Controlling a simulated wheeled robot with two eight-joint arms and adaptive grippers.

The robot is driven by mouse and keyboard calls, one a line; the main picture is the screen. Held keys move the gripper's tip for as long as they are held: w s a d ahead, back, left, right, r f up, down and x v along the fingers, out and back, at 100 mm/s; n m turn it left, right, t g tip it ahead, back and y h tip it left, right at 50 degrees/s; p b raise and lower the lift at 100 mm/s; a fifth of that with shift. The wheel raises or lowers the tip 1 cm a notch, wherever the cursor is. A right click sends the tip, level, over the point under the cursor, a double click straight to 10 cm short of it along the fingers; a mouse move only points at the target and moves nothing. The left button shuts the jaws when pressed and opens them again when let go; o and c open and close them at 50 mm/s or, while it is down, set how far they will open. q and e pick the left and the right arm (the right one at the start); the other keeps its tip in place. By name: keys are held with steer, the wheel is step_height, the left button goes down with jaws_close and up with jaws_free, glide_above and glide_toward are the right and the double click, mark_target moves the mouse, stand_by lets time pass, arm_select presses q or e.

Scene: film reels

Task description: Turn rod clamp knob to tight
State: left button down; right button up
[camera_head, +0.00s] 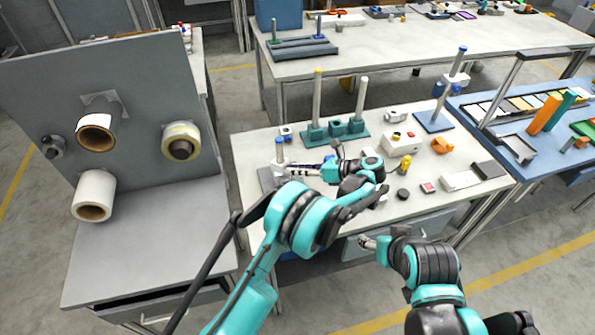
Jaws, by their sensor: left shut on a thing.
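The knob's turn position cannot be read. My right gripper (366,243) hangs in front of the table's front edge, apart from the rod. It is small and its finger opening cannot be made out.
A green base with two tall rods (336,129) stands behind my left gripper. A white box with buttons (399,141), a yellow figure-like piece (405,163) and a black puck (403,194) lie to the right. A grey panel with rolls (130,110) stands at left.

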arm_select(q)
steer(key=shift+m, duration=0.4)
steer(key=shift+g, duration=0.3)
steer(key=c, duration=1.3)
jaws_free()
steer(key=v, duration=1.2)
steer(key=shift+d+f, duration=0.1)
steer(key=shift+f, duration=0.15)
